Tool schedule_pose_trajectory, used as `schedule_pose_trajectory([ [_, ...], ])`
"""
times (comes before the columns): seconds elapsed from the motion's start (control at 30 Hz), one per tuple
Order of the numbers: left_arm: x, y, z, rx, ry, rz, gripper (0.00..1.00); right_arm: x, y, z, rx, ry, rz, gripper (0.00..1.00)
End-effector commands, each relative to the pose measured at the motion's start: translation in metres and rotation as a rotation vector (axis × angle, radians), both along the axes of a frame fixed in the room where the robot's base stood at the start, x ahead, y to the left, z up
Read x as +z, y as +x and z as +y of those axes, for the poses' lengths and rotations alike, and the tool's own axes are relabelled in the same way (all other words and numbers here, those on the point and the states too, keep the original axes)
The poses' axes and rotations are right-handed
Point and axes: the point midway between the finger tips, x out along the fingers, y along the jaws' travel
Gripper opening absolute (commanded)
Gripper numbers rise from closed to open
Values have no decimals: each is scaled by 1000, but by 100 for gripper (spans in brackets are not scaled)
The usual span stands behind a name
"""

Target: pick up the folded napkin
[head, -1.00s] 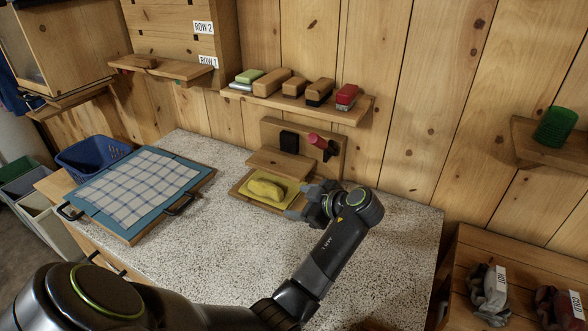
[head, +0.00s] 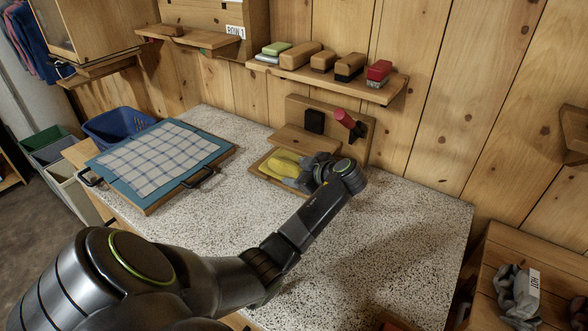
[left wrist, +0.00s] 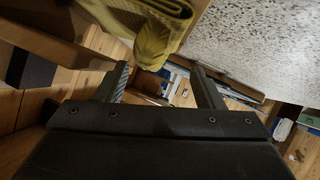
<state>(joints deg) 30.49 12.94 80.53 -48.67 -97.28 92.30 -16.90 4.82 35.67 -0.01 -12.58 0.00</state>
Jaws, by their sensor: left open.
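In the left wrist view the yellow cloth (left wrist: 158,28) hangs in from the top, just beyond the fingertips. My left gripper (head: 308,172) is at the napkin's right end, and its jaws cover part of that end. In the left wrist view its two fingers (left wrist: 163,80) are apart with nothing gripped. I cannot tell whether a finger touches the cloth. My right gripper is not in view.
A checked cloth (head: 160,160) lies flat on a blue board (head: 208,147) with black handles at the left. A shelf (head: 350,83) with several blocks hangs above the tray. The counter's front right (head: 400,245) is clear.

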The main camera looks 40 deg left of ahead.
Motion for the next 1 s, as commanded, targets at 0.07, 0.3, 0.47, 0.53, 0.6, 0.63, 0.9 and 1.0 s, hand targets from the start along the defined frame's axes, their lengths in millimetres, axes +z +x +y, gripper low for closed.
schedule_pose_trajectory([
  [0.07, -4, 1, 6, 1, 2, 0, 62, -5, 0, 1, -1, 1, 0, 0],
  [0.3, -22, 8, 37, 0, 2, 1, 62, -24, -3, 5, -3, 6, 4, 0],
  [0.47, -24, 10, 45, -1, 0, 0, 62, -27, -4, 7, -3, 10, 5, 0],
  [0.53, -24, 10, 45, -2, -1, 0, 62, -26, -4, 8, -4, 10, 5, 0],
  [0.6, -23, 10, 45, -2, -1, 0, 62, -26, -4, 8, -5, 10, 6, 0],
  [0.63, -23, 10, 45, -2, -1, 0, 62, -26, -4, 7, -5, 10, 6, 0],
  [0.9, -23, 10, 45, -1, -1, 1, 29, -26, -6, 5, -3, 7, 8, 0],
  [1.0, -24, 9, 44, -1, -2, 2, 16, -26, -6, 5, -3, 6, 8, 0],
])
